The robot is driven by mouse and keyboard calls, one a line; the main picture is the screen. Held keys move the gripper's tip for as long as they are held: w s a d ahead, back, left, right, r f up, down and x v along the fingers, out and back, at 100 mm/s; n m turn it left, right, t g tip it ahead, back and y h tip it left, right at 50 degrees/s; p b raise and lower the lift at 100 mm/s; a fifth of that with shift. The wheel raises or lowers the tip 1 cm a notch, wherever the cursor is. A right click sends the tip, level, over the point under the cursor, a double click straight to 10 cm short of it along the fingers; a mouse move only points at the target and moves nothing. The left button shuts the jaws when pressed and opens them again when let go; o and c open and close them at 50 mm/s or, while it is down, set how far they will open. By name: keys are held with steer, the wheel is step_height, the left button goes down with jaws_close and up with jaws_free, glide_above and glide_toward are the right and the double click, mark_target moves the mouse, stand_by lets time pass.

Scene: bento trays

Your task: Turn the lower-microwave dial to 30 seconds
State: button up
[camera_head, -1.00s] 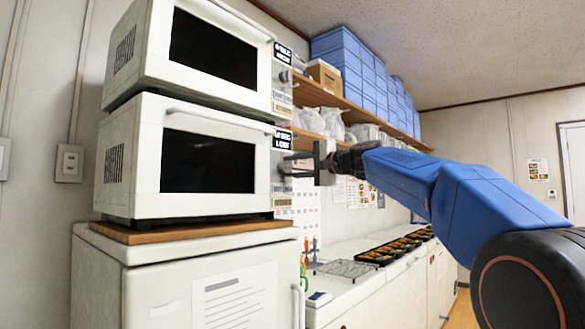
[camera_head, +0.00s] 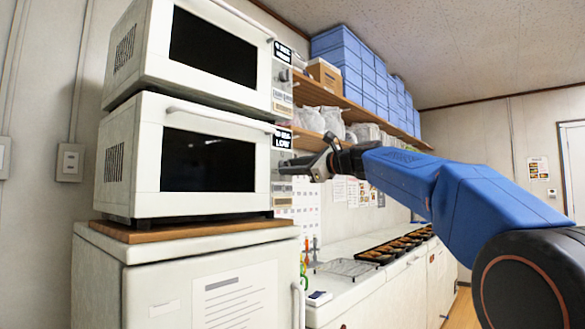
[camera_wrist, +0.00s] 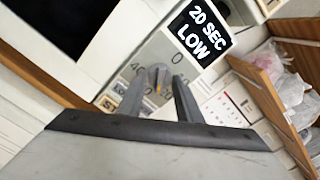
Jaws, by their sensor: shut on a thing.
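The lower microwave (camera_head: 150,150) is white with a dark door window and stands directly under the upper microwave. Its small black display (camera_head: 283,139) sits at the top right of its front; in the wrist view the display (camera_wrist: 199,30) reads "20 SEC LOW". The grey dial (camera_wrist: 157,74) is below the display, with numbers printed around it. My gripper (camera_head: 287,169) is at the dial, and in the wrist view its two fingers (camera_wrist: 158,92) are shut on the dial from both sides. In the head view the fingers hide the dial.
The upper microwave (camera_head: 150,50) is close above. A wooden shelf (camera_head: 318,95) with bags and blue boxes (camera_head: 350,62) runs along the wall behind the gripper. A counter (camera_head: 345,290) with food trays lies below. A white cabinet (camera_head: 150,270) supports the microwaves.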

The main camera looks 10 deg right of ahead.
steer(key=m, duration=0.7)
steer(key=shift+f, duration=0.15)
stand_by(0.4)
steer(key=o, duration=1)
steer(key=shift+s, duration=0.1)
steer(key=v, duration=1.7)
steer(key=shift+s+d, duration=0.1)
